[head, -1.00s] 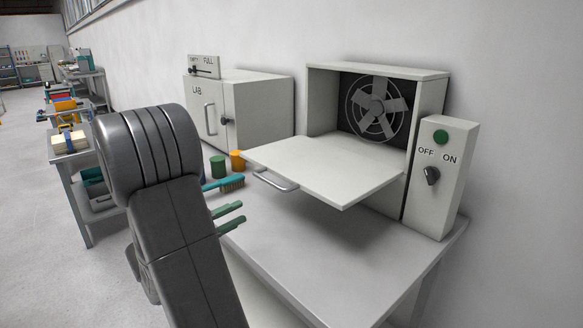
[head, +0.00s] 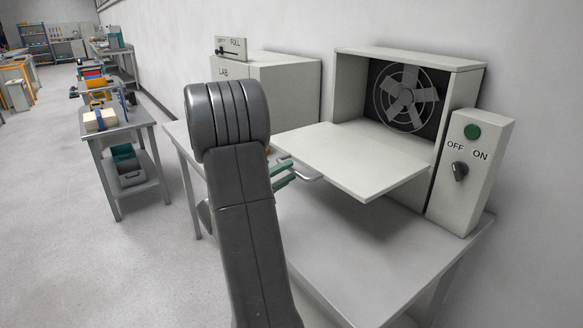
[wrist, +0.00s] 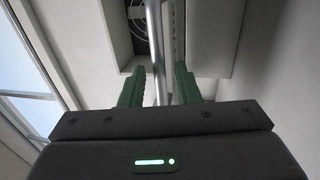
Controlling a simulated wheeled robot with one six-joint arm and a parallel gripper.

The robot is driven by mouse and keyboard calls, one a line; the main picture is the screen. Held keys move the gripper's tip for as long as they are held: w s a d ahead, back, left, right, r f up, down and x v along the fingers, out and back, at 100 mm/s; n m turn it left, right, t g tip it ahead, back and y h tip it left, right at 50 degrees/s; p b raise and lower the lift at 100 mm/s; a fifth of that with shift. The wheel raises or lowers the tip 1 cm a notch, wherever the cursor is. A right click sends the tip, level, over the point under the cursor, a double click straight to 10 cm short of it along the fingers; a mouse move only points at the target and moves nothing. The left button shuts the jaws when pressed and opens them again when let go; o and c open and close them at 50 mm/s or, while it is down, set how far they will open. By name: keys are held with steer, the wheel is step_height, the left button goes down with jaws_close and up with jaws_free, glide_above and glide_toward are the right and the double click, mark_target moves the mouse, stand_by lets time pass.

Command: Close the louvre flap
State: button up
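The louvre flap (head: 352,158) is a pale panel standing out level from the front of the fan housing (head: 408,54), so the opening with the fan (head: 407,97) is uncovered. A grey bar handle (head: 314,179) is fixed at the flap's front edge. My gripper (head: 288,171) has green fingers and is at this handle, partly hidden behind my arm. In the wrist view the fingers of my gripper (wrist: 159,83) are apart. The handle bar (wrist: 154,50) runs between them, with gaps visible on both sides.
A control box (head: 470,165) with a green button and OFF/ON knob stands right of the housing. A LAB cabinet (head: 287,90) stands behind on the left. The table top (head: 345,250) below the flap is clear. A side bench (head: 133,128) stands farther left.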

steer(key=shift+x, duration=1.15)
